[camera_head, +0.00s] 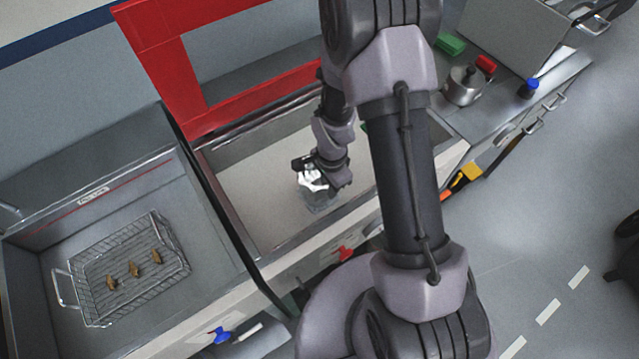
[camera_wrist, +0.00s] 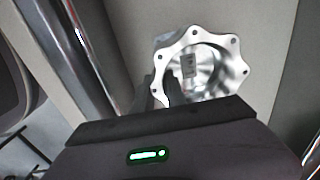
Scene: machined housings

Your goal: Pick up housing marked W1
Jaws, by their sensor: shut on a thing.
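A shiny metal housing (camera_wrist: 207,68) with a scalloped, bolt-holed flange and a hollow bore shows in the wrist view. A small pale label sits inside the bore; its marking is too small to read. My gripper (camera_wrist: 153,88) is shut on the housing at the left side of its rim. In the head view my gripper (camera_head: 316,172) is low inside a pale-floored bin, with the housing (camera_head: 319,199) just below it and partly hidden by it. I cannot tell whether the housing touches the bin floor.
The pale bin (camera_head: 255,190) has raised metal walls around my gripper. A red frame (camera_head: 160,60) stands behind it. A sink-like basin at left holds a wire basket (camera_head: 150,255) with several small brown parts. A metal pot (camera_head: 464,85) stands on the right counter.

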